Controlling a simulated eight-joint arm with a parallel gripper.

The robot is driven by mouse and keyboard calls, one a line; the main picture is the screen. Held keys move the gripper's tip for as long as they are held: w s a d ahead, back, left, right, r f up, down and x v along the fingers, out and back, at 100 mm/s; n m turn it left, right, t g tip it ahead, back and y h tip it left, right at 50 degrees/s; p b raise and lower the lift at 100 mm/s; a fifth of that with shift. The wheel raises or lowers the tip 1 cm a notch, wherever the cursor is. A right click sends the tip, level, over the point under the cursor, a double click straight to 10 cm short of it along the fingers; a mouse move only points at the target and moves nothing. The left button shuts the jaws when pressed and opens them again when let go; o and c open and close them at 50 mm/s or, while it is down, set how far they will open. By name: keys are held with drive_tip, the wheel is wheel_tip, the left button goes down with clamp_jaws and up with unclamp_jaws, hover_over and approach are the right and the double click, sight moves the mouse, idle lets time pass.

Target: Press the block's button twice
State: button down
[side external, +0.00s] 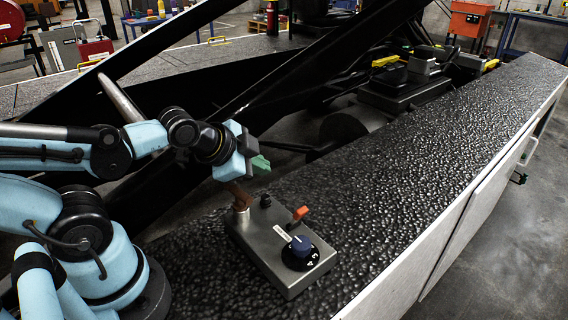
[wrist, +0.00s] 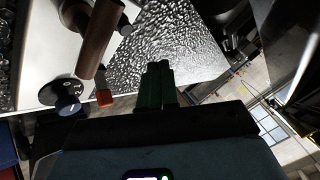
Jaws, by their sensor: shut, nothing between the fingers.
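The block is a grey metal box (side external: 272,262) on the dark textured top of the loader. It carries a blue knob (side external: 301,245) on a black numbered dial, an orange-red lever (side external: 300,213), a brown post (side external: 241,194) and a small black knob-like part (side external: 265,201), which may be the button. My gripper (side external: 262,164) is above the block's far end, apart from it, with its green fingers shut and empty. In the wrist view the fingers (wrist: 158,82) are together; the brown post (wrist: 96,38), blue knob (wrist: 67,107) and orange-red lever tip (wrist: 104,97) show to their left.
The textured top (side external: 400,165) stretches clear to the right of the block, ending at a pale side edge. Black slanted beams (side external: 290,75) rise behind my gripper. Dark machinery with yellow parts (side external: 385,61) stands at the back right.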

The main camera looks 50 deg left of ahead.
drive_tip(key=shift+w+r, duration=0.15)
drive_tip(key=shift+r, duration=0.95)
drive_tip(key=shift+w+r, duration=0.1)
drive_tip(key=shift+r, duration=0.95)
hover_over(263, 198)
drive_tip(key=shift+f, duration=4.35)
drive_tip(key=shift+f, duration=0.2)
drive_tip(key=shift+f, duration=0.3)
